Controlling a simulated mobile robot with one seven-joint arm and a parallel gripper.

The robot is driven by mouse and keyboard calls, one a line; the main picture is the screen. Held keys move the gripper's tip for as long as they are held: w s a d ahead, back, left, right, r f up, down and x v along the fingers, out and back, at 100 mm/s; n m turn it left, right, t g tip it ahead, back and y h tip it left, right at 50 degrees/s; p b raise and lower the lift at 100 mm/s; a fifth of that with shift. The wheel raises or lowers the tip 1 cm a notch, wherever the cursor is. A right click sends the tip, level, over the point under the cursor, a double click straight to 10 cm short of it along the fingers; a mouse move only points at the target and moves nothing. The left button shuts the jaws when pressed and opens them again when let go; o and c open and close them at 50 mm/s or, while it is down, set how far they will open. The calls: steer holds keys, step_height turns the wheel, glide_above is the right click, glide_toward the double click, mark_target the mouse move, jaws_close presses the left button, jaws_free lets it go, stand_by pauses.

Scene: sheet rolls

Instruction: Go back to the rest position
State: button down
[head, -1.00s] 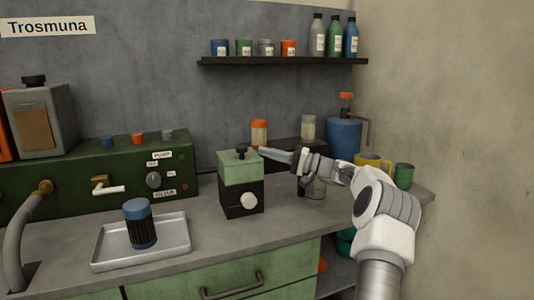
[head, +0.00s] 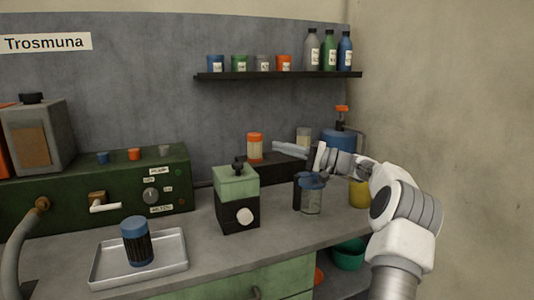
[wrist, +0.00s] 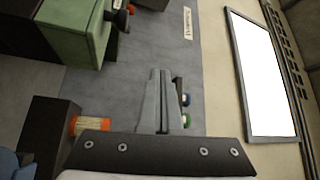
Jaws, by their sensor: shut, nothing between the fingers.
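My gripper (head: 276,147) is shut and empty. In the head view it is raised above the right part of the counter, pointing left, in front of the dark block at the back. In the wrist view my gripper (wrist: 160,75) shows its two fingers together, with nothing between them. The green and black box (head: 238,198) stands on the counter to the left of and below my gripper.
A metal tray (head: 104,272) holds a dark jar with a blue lid (head: 137,241). An orange-lidded jar (head: 255,147) stands on the back block. A yellow mug (head: 359,193) is partly hidden by my arm. A shelf (head: 280,75) with cups and bottles runs above.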

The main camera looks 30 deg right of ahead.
steer(key=s+d+r+p, duration=0.1)
steer(key=s+d+r, duration=0.2)
steer(key=s, duration=0.1)
steer(key=shift+s+r, duration=0.2)
steer(key=shift+s, duration=0.2)
